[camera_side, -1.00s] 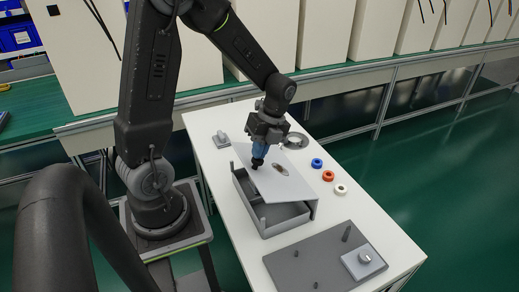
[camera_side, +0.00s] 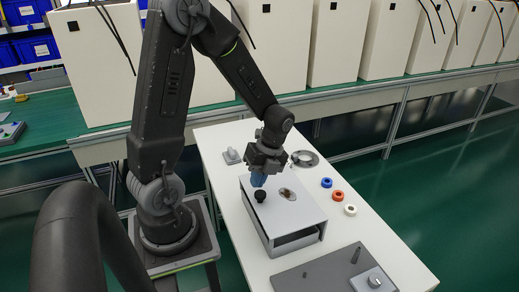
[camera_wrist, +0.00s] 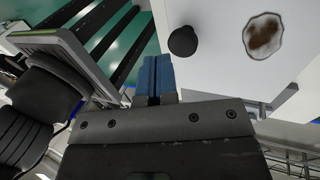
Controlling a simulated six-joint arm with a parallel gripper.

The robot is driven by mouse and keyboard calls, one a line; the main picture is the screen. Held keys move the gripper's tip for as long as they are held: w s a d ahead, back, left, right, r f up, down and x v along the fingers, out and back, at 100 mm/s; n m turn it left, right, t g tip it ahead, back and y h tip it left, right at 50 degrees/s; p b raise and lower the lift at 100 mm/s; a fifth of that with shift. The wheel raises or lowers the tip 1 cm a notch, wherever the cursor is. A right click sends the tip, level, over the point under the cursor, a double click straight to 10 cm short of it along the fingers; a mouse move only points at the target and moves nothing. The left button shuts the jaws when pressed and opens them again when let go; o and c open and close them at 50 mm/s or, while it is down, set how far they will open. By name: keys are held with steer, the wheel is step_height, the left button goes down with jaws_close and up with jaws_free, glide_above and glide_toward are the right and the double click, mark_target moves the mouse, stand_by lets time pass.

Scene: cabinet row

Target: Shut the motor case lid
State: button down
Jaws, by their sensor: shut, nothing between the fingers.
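The motor case (camera_side: 258,225) is a grey box on the white table. Its light grey lid (camera_side: 300,208) lies over the top and covers the opening; a dark gap shows under its near edge. A black knob (camera_side: 260,196) stands on the lid, next to a brownish oval patch (camera_side: 287,194). My gripper (camera_side: 259,181) has blue fingers, shut and empty, just above and behind the knob; I cannot tell whether they touch the lid. In the wrist view the shut fingers (camera_wrist: 155,80) are left of the knob (camera_wrist: 183,41), apart from it in the picture.
Blue (camera_side: 327,183), orange (camera_side: 338,196) and white (camera_side: 350,210) rings lie right of the case. A metal ring (camera_side: 305,158) and a small grey block (camera_side: 230,156) lie behind it. A grey plate with pegs (camera_side: 325,272) lies in front.

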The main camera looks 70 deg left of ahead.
step_height(320, 180, up, 12)
steer(key=s+d+r+n+t, duration=0.1)
steer(key=d+r+n+t, duration=0.2)
steer(key=d+n, duration=0.3)
steer(key=s+d+r+n+t, duration=0.2)
steer(key=d+n+t, duration=0.3)
steer(key=n, duration=0.7)
steer(key=shift+s+d+r+t, duration=0.3)
steer(key=shift+d+r+t, duration=0.1)
steer(key=shift+r+t, duration=0.4)
